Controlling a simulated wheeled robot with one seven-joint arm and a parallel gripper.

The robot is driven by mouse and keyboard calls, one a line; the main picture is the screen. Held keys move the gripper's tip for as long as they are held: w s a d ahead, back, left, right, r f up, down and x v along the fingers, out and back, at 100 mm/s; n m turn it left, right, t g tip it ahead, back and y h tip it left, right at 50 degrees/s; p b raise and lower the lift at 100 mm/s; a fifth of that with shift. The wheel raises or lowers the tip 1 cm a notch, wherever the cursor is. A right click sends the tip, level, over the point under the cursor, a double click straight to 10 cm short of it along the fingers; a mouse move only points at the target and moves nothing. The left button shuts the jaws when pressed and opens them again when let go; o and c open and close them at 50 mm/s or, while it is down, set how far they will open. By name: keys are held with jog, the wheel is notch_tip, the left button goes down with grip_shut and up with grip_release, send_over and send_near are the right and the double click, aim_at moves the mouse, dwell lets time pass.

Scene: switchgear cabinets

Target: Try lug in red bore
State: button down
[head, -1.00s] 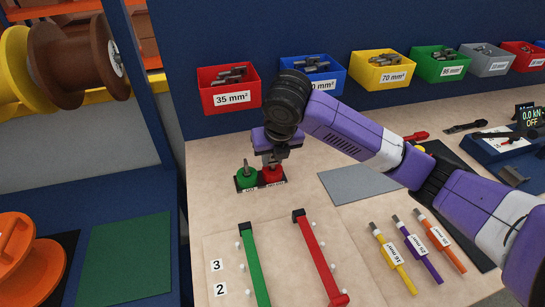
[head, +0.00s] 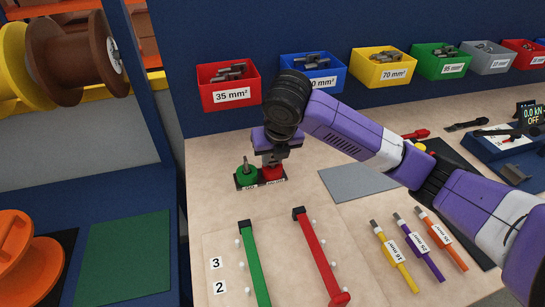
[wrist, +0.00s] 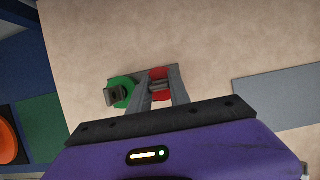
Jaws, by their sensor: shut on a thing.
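The red bore (head: 271,173) is a red round piece on a small dark base, beside a green one (head: 246,176) to its left. My gripper (wrist: 164,92) points down over the red bore, its two fingers on either side of the red in the wrist view. It is shut on a lug, which my fingers and hand largely hide in both views. I cannot tell whether the lug is inside the bore or only above it. The red bore (wrist: 160,73) also shows between my fingers. A grey metal piece (wrist: 114,95) stands in the green one.
Labelled bins of lugs, such as the red 35 mm² bin (head: 229,95), line the back wall. A grey mat (head: 357,182) lies to the right. Green (head: 254,262) and red bars (head: 321,258) and several marked cables lie in front.

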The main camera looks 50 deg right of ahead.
jog(key=c, duration=1.1)
grip_release()
jog(key=shift+v, duration=3.95)
